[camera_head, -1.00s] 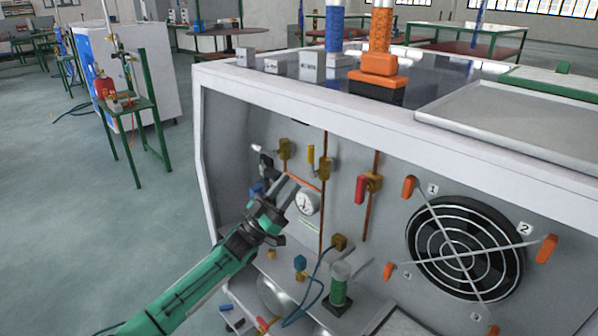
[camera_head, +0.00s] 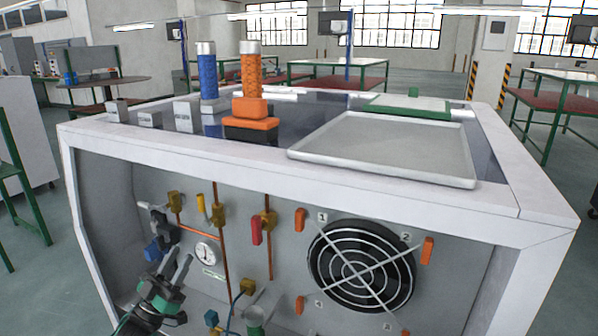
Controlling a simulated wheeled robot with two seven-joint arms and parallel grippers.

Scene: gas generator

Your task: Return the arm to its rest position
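My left gripper (camera_head: 179,256) is at the lower left of the head view, in front of the generator's panel (camera_head: 285,268). Its two grey fingers point up and stand apart with nothing visible between them. The fingertips are just left of the round pressure gauge (camera_head: 206,252) in the picture; I cannot tell whether they touch anything. A black and blue fitting (camera_head: 157,225) is just above and left of the fingers. Most of my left arm is below the frame edge. My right gripper is not in view.
Brass valves with yellow (camera_head: 201,204) and red (camera_head: 256,230) handles and copper pipes are on the panel. A fan (camera_head: 361,266) with orange clamps is to the right. Blue (camera_head: 208,78) and orange (camera_head: 251,78) cylinders and a grey tray (camera_head: 390,145) sit on top. Floor lies open at left.

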